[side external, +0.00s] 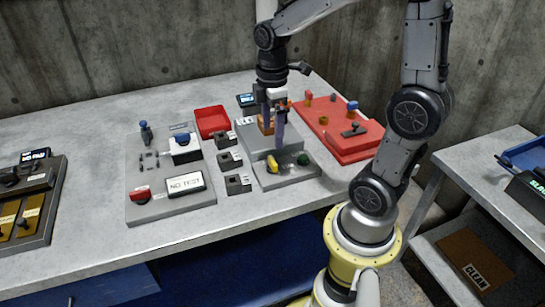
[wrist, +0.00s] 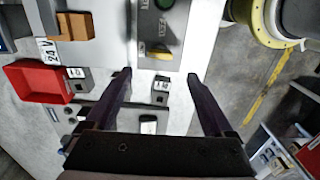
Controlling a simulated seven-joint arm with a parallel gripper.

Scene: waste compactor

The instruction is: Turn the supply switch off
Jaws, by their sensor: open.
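A yellow switch handle (side external: 272,163) sits on the low front part of a grey control box (side external: 290,178), left of a green button (side external: 303,159). No readable label marks it as the supply switch. My gripper (side external: 273,143) is open and empty, pointing down just above and behind the yellow handle, apart from it as far as I can tell. In the wrist view the open fingers (wrist: 158,77) show below the yellow handle (wrist: 158,52), with the green button at the top edge. Small marks beside the handle are too small to read.
A grey panel (side external: 130,210) with a red switch and a "NO TEST" display stands to the left. Small grey blocks (side external: 237,184) and a red tray (side external: 211,121) lie between. A red box (side external: 345,145) with knobs stands to the right. The front table edge is clear.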

